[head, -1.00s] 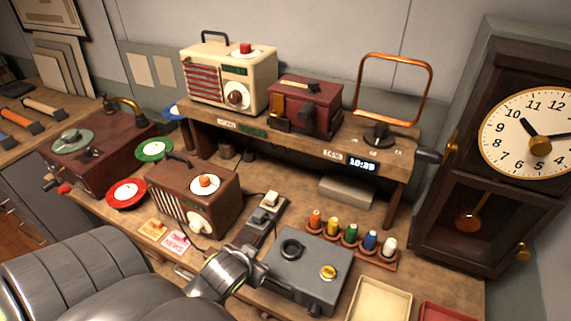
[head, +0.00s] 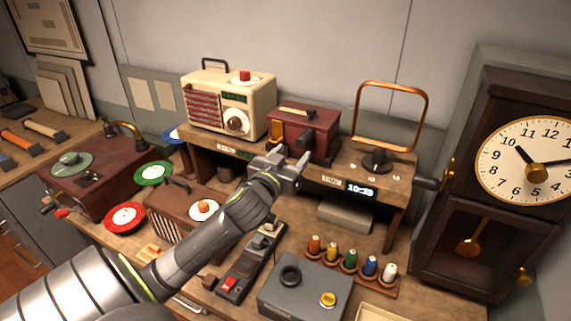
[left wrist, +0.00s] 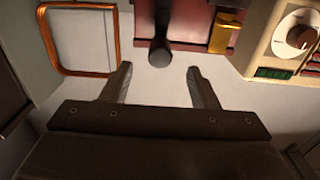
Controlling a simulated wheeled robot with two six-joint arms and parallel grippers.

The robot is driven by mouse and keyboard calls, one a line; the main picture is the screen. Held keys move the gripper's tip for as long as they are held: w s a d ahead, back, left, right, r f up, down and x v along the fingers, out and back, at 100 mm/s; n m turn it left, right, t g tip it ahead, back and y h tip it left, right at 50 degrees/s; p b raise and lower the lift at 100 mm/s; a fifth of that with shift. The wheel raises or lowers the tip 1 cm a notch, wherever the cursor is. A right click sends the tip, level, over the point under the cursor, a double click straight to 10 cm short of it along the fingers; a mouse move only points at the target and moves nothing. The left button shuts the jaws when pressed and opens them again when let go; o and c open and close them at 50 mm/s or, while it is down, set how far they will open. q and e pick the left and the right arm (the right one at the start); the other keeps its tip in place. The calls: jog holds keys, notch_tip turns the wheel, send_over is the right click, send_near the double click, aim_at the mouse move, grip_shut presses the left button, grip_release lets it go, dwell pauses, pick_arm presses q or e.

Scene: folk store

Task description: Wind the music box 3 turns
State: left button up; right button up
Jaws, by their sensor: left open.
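The music box appears to be the dark red box (head: 318,137) with brass trim on the raised shelf. In the left wrist view the red box (left wrist: 190,32) is at the top, with a dark rounded handle (left wrist: 160,54) sticking out towards me. My left gripper (head: 291,160) is open and empty in front of the box and hides its lower front. In the left wrist view its fingertips (left wrist: 159,69) are spread to either side of the handle's end; I cannot tell whether they reach it. My right gripper is in neither view.
A cream radio (head: 205,105) stands left of the box and a copper loop (head: 426,115) on a dark base right of it. Below are a brown radio (head: 172,220), a grey box (head: 300,295) and several coloured spools (head: 350,258). A tall clock (head: 470,215) stands at right.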

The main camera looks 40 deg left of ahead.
aim_at(300, 145)
pick_arm(q)
jog(key=b+x, duration=0.2)
jog(key=x, duration=0.5)
jog(key=shift+w+f, duration=0.1)
jog(key=shift+w, duration=0.15)
jog(key=c, duration=0.8)
jog(key=shift+c, duration=0.2)
